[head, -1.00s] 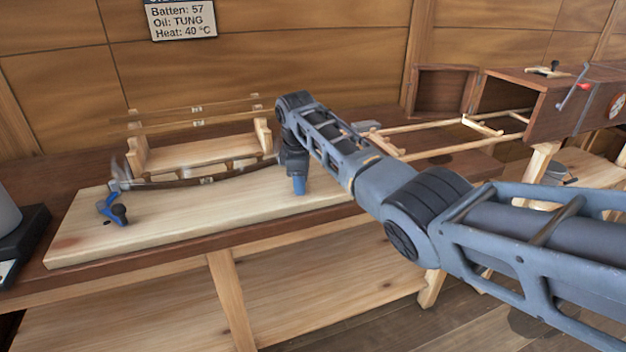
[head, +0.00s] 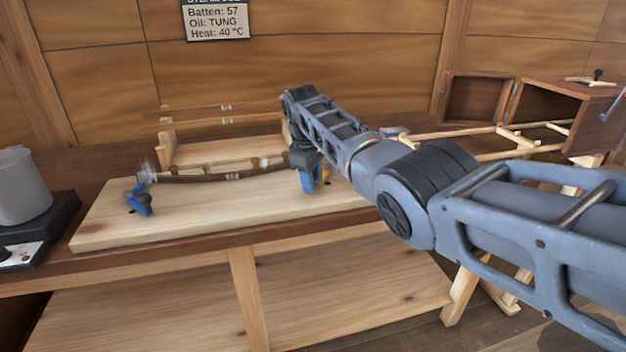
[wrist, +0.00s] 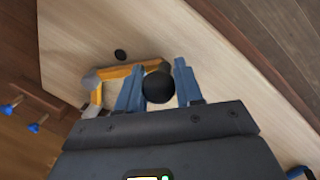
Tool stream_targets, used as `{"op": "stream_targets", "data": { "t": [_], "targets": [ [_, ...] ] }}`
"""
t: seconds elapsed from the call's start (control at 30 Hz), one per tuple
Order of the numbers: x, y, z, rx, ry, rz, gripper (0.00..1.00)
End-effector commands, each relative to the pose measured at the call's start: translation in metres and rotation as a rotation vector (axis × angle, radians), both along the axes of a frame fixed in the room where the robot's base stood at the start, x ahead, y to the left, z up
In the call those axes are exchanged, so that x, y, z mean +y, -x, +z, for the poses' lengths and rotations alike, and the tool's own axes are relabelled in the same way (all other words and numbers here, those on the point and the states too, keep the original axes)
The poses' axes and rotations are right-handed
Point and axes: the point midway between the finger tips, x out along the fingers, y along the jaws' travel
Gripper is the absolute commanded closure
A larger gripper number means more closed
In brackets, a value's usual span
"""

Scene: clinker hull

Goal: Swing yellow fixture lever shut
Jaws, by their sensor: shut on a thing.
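The yellow fixture lever (wrist: 120,72) lies over the pale board in the wrist view, with a round black knob (wrist: 158,87) at its end. My gripper (wrist: 158,78) has its two blue fingers on either side of this knob and is shut on it. In the head view my gripper (head: 312,180) points down at the right part of the board, and only a bit of the yellow lever (head: 326,176) shows beside the fingers. A curved dark batten (head: 215,177) runs along the board from the blue lever (head: 140,196) to my gripper, which hides its right end.
The pale board (head: 110,235) lies on the brown bench. A grey pot (head: 20,187) stands on a black heater (head: 35,232) at the left. A wooden rack (head: 220,152) with thin battens is behind the board. An open wooden box (head: 545,105) with rails is at the right.

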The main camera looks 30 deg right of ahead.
Motion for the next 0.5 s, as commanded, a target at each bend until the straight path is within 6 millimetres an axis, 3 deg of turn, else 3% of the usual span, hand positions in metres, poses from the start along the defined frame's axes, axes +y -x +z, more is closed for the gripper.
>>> {"op": "stream_targets", "data": {
  "t": [0.13, 0.17, 0.4, 0.5],
  "targets": [
    [0.0032, -0.0012, 0.0004, -0.004, -0.003, 0.004, 1.0],
    [0.0031, -0.0011, 0.0004, -0.004, -0.003, 0.004, 0.62],
    [0.0016, -0.0007, 0.0003, -0.003, -0.002, 0.003, 0.4],
    [0.0013, -0.0006, 0.0004, -0.002, -0.001, 0.003, 0.4]
  ]
}}
